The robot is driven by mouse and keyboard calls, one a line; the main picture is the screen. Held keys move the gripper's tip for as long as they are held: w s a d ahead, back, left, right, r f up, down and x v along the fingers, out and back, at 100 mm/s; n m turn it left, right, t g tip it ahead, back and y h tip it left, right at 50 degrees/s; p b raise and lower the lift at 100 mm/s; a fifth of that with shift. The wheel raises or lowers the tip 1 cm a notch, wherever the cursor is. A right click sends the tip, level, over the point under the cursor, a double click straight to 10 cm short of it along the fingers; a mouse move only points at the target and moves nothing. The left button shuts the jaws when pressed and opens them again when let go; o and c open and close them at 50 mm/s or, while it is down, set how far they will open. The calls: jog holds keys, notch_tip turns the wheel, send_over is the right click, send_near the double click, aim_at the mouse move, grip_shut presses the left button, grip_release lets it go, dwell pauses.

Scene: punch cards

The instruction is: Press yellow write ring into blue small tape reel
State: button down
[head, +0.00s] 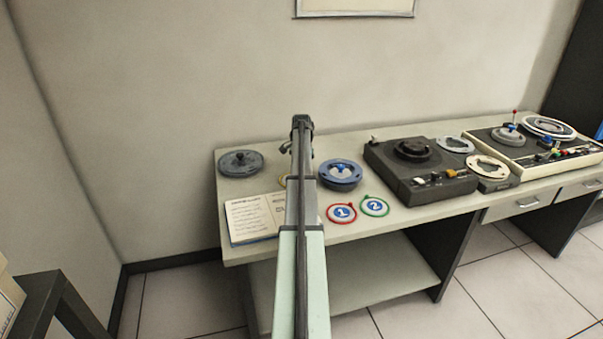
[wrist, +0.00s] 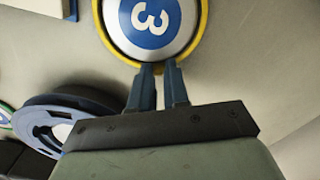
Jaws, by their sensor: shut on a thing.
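The yellow write ring (wrist: 102,38) surrounds a white disc with a blue centre marked 3 in the wrist view. My gripper (wrist: 159,72) is shut on the ring's near rim. In the head view a sliver of the yellow ring (head: 282,181) shows beside my arm, which hides the rest and the fingertips. I cannot tell whether the ring is lifted off the table. The blue small tape reel (head: 341,173) lies flat on the table just right of my arm. It also shows at lower left in the wrist view (wrist: 37,112), apart from the ring and partly hidden by my gripper.
An open booklet (head: 250,218) lies left of my arm, with a grey reel (head: 241,162) behind it. A red ring (head: 341,213) and a green ring (head: 375,206) lie in front of the blue reel. A dark tape deck (head: 420,170) stands to its right.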

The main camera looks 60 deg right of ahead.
jog(key=shift+r, duration=0.2)
jog(key=shift+r, duration=2.8)
jog(key=shift+s, duration=0.1)
jog(key=shift+m, duration=0.9)
jog(key=s+d+r, duration=0.1)
jog(key=s+d, duration=0.1)
jog(key=s, duration=0.2)
jog(key=s+d+r, duration=0.1)
jog(key=s+d, duration=0.1)
jog(key=s, duration=0.2)
jog(key=s+d+r, duration=0.2)
jog(key=s, duration=0.2)
jog(key=shift+s+d, duration=0.1)
jog(key=shift+d, duration=0.2)
jog(key=s+d+r+m, duration=0.1)
jog(key=s+r+m, duration=0.3)
jog(key=s, duration=0.3)
jog(key=shift+d+r, duration=0.15)
jog(key=shift+f, duration=2.55)
